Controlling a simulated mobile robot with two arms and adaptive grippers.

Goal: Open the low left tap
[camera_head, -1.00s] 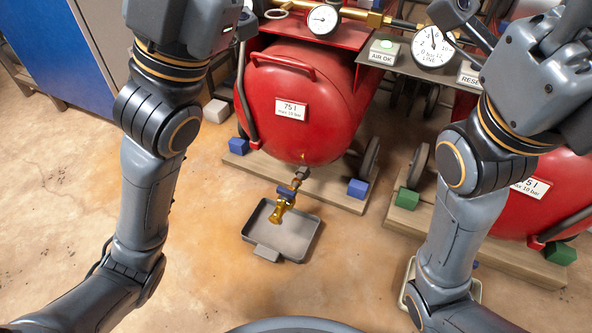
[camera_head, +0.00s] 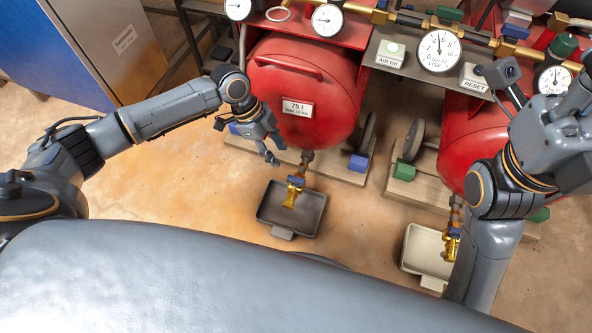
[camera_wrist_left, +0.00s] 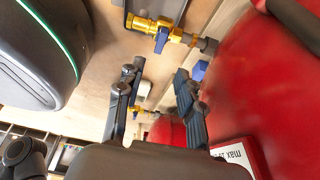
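The low left tap (camera_head: 291,197) is brass with a blue handle (camera_head: 295,181). It hangs under the left red tank, above a dark tray. In the left wrist view the tap (camera_wrist_left: 146,24) and its blue handle (camera_wrist_left: 162,40) show near the top, beyond the fingers. My left gripper (camera_head: 275,150) is up and left of the tap, in front of the tank's lower part, apart from the tap. Its two fingers (camera_wrist_left: 157,100) are spread with nothing held between them. My right arm is at the right; its fingers do not show.
The left red tank (camera_head: 305,85) stands close beside the left gripper. The dark tray (camera_head: 262,212) is on the floor below the tap. A second tap (camera_head: 452,246) with a cream tray (camera_head: 412,262) is at the right. Open floor (camera_head: 185,190) lies left of the tray.

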